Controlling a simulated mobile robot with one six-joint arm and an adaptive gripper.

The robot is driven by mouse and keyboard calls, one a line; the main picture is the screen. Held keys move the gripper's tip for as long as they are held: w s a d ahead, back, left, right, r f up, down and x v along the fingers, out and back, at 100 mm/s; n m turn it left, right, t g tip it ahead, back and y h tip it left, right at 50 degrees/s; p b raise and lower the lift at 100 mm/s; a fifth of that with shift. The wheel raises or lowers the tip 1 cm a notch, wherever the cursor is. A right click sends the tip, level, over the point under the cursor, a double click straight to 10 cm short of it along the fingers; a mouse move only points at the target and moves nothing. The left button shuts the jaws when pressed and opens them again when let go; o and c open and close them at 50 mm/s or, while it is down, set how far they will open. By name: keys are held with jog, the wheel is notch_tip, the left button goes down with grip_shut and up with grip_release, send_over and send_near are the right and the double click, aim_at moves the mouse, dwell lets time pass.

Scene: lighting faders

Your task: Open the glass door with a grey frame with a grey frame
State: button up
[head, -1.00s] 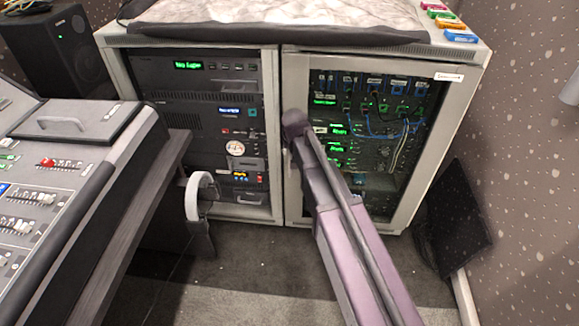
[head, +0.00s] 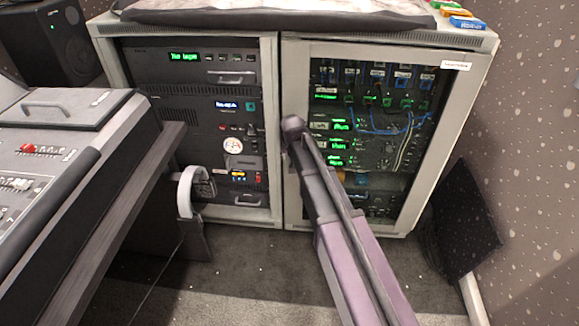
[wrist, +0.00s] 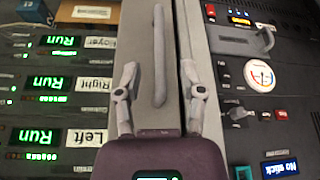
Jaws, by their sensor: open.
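The grey-framed glass door (head: 296,75) closes the right half of the rack cabinet in the head view. It looks shut, its frame flush with the cabinet front. In the wrist view its grey frame (wrist: 193,30) runs vertically, with a long grey bar handle (wrist: 159,55) on it. My gripper (wrist: 159,73) is open, with one finger on each side of the handle and gaps visible between fingers and bar. In the head view my arm reaches to the door's left edge, and the handle and fingers are hidden there.
The left rack bay (head: 200,100) holds black equipment. A mixing desk (head: 60,150) stands at the left, with headphones (head: 188,190) hanging near its side. A dark panel (head: 465,220) leans by the right wall. Carpet in front of the cabinet is clear.

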jog(key=shift+b+x, duration=1.9)
jog(key=shift+x, duration=0.5)
grip_shut()
